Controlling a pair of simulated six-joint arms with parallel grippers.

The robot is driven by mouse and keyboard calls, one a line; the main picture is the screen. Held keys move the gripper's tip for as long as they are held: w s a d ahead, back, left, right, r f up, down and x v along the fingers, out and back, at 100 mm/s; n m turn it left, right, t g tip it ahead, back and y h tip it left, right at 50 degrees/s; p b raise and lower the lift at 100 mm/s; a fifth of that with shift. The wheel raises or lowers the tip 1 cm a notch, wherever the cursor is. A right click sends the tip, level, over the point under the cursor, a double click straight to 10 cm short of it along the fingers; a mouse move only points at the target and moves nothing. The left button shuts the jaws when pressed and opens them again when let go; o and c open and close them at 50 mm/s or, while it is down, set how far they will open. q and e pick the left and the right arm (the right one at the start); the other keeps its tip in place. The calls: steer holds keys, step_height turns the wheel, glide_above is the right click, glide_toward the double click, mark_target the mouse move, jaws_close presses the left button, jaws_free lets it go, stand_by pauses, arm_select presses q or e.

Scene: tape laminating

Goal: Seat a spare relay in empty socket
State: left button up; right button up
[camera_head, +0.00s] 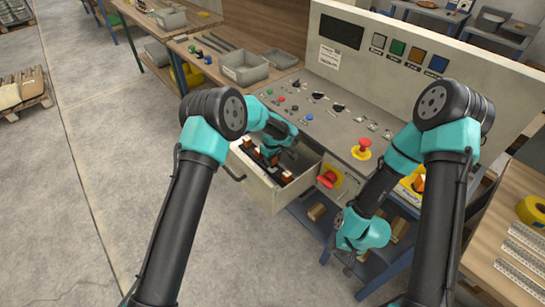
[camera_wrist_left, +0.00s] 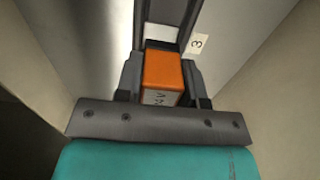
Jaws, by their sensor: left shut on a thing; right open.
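My left gripper (camera_head: 272,156) reaches down into the open drawer (camera_head: 262,190) of the console. In the left wrist view its fingers (camera_wrist_left: 162,88) are shut around an orange relay (camera_wrist_left: 163,70) with a pale printed front. The relay is at a dark strip (camera_wrist_left: 168,14) beside a white label marked 3. I cannot tell whether it sits in a socket or is held above one. In the head view another orange relay (camera_head: 287,177) stands on the dark strip in the drawer. My right gripper (camera_head: 355,262) is open, hanging low right of the drawer, away from the relays.
The drawer walls stand close around the left gripper. The console panel (camera_head: 325,110) with buttons and a red emergency stop (camera_head: 362,147) rises behind. A red knob (camera_head: 327,180) is right of the drawer. A lower blue shelf with cardboard boxes (camera_head: 316,212) is beneath.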

arm_select(q)
steer(key=shift+f, duration=1.45)
stand_by(2.2)
steer(key=o, duration=1)
steer(key=shift+o, duration=0.6)
steer(key=o, duration=0.4)
steer(key=shift+r, duration=0.15)
steer(key=shift+r, duration=3.35)
